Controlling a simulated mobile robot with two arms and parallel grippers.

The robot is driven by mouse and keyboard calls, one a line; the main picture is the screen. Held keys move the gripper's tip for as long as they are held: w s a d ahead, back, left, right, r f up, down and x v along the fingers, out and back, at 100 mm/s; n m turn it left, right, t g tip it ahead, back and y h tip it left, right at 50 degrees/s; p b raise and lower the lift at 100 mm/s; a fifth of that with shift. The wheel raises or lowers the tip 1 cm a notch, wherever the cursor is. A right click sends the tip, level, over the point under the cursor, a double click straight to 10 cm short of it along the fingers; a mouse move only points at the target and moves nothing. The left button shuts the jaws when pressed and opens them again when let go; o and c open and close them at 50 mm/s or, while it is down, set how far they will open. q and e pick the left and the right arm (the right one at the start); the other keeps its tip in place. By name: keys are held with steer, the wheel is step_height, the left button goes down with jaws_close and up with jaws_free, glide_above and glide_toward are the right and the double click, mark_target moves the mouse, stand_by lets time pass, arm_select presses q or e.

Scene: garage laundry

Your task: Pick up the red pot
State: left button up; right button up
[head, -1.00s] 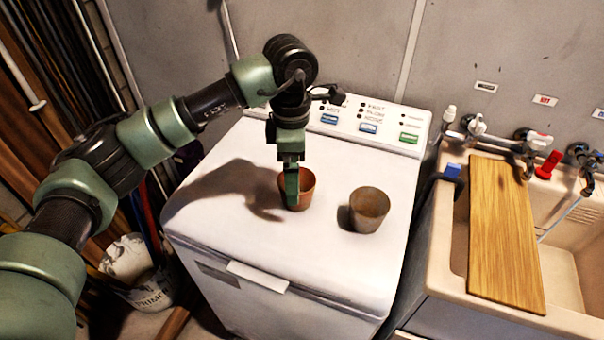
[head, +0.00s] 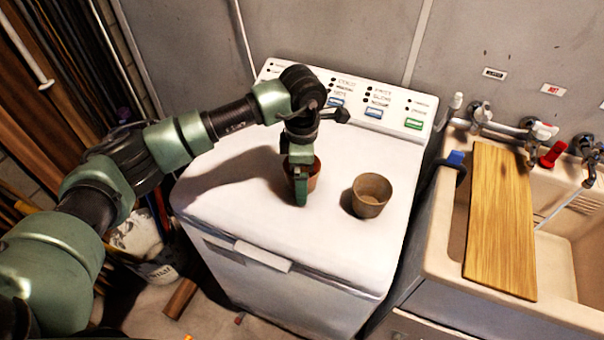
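The red pot (head: 314,177), a reddish-brown clay pot, stands upright on the white washing machine's top (head: 240,215). My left gripper (head: 301,198) points down at the pot, with a green finger in front of its near side. The finger and wrist hide much of the pot. Whether the fingers are closed on its wall cannot be told. A second pot (head: 369,204), greyish brown and empty, stands upright just to the right, apart from the gripper. My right gripper is not in view.
The machine's control panel (head: 390,102) rises behind the pots. A sink (head: 440,235) with a wooden board (head: 497,220) across it and several taps stands at the right. A white bucket (head: 150,262) is on the floor at the left. The machine's front top is clear.

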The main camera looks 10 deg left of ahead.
arm_select(q)
steer(key=c, duration=1.4)
steer(key=shift+r, duration=0.1)
steer(key=shift+c, duration=0.2)
